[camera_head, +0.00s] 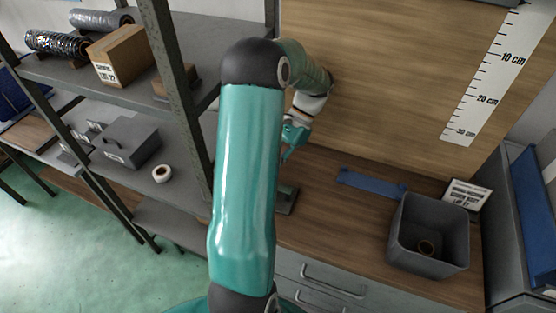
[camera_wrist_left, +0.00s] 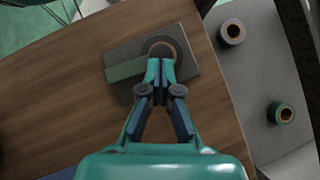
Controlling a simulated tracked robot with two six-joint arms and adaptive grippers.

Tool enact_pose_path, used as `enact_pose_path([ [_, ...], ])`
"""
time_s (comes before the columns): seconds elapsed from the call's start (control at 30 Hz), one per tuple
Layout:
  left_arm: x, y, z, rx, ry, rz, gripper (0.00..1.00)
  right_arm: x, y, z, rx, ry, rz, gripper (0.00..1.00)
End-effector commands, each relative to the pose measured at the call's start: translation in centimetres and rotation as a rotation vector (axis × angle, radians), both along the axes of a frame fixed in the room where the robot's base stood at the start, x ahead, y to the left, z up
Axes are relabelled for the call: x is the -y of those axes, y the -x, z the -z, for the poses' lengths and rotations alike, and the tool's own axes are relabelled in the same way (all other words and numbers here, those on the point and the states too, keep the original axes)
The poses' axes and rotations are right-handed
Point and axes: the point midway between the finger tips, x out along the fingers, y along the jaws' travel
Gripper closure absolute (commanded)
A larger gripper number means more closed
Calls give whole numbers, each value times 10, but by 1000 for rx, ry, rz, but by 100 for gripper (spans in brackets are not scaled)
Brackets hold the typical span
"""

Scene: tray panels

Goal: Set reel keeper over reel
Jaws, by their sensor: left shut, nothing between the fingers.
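A grey panel (camera_wrist_left: 122,88) lies on the wooden bench in the left wrist view. A dull green strip (camera_wrist_left: 124,70) lies across it and ends near a round reel (camera_wrist_left: 163,46) with a brown centre. I cannot tell whether this strip is the keeper. My left gripper (camera_wrist_left: 161,66) is shut and empty. Its fingertips overlap the near edge of the reel in this view; whether they touch cannot be told. In the head view the left gripper (camera_head: 287,154) is above the bench, and part of the panel (camera_head: 286,199) shows beside my arm, which hides the rest.
Shelves at left hold boxes, a grey case (camera_head: 130,142) and a white roll (camera_head: 162,173). The bench between panel and bin is clear.

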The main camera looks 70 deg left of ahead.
Motion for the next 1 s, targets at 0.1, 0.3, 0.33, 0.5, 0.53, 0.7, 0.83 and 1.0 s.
enact_pose_path([
  [0.1,1,-2,0,0,1,-1,100,0,0,0,0,0,0,34],
  [0.3,2,-5,0,0,1,4,100,0,0,0,0,0,0,34],
  [0.33,2,-5,0,0,0,5,100,0,0,0,0,0,0,34],
  [0.5,2,-6,-1,1,0,5,100,0,0,-1,0,0,0,34],
  [0.53,1,-6,-3,1,0,5,100,0,0,-1,0,0,0,34],
  [0.7,1,-7,-20,4,-4,6,100,0,0,-1,0,0,0,34],
  [0.83,1,-7,-43,5,-3,7,100,0,0,-1,0,0,0,34],
  [1.0,2,-8,-74,4,-3,6,100,0,0,-1,0,0,0,34],
])
